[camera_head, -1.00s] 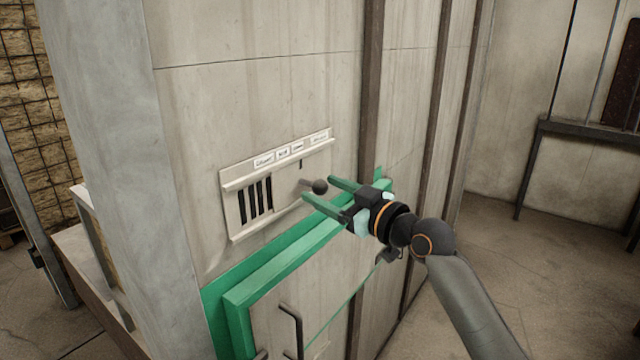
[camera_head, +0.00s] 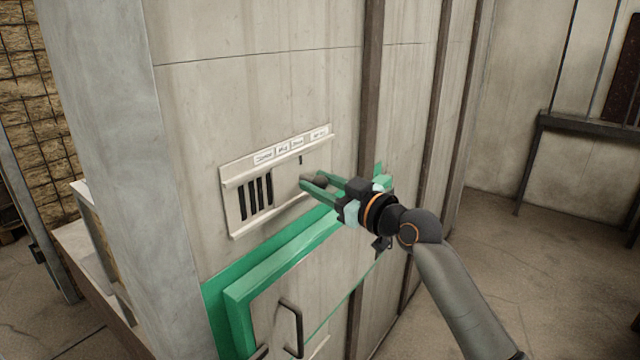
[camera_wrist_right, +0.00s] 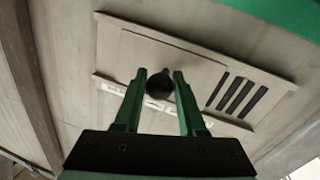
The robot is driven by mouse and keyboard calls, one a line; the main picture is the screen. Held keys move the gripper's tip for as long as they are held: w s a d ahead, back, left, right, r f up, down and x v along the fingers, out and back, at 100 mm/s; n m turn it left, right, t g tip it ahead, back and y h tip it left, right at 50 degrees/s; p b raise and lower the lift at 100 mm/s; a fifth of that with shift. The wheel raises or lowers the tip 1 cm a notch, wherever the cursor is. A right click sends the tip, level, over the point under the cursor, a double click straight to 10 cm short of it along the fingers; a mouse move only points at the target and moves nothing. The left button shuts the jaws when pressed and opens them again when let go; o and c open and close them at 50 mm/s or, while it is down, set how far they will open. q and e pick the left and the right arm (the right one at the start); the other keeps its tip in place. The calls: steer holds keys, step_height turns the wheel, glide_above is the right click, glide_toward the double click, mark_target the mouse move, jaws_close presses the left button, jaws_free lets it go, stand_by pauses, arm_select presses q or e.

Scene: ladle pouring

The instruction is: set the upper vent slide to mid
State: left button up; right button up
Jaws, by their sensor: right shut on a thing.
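The upper vent slide (camera_head: 286,188) is a pale plate held between two rails on the furnace wall. Several dark vertical slots (camera_head: 256,197) show in its left part. Small white label plates (camera_head: 283,149) sit on the top rail, and a short dark mark (camera_head: 301,160) lies below them, nearest the third from the left. My right gripper (camera_head: 312,182), with green fingers, is shut on the slide's round dark knob (camera_wrist_right: 160,84), right of the slots. The fingers partly hide the knob in the head view. My left gripper is not in view.
A green-framed door (camera_head: 235,310) with a dark bar handle (camera_head: 291,325) is below the vent, close under my right gripper. Dark vertical straps (camera_head: 372,80) run down the wall to the right. A dark-legged table (camera_head: 585,127) stands at the far right.

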jaws_close()
stand_by(0.8)
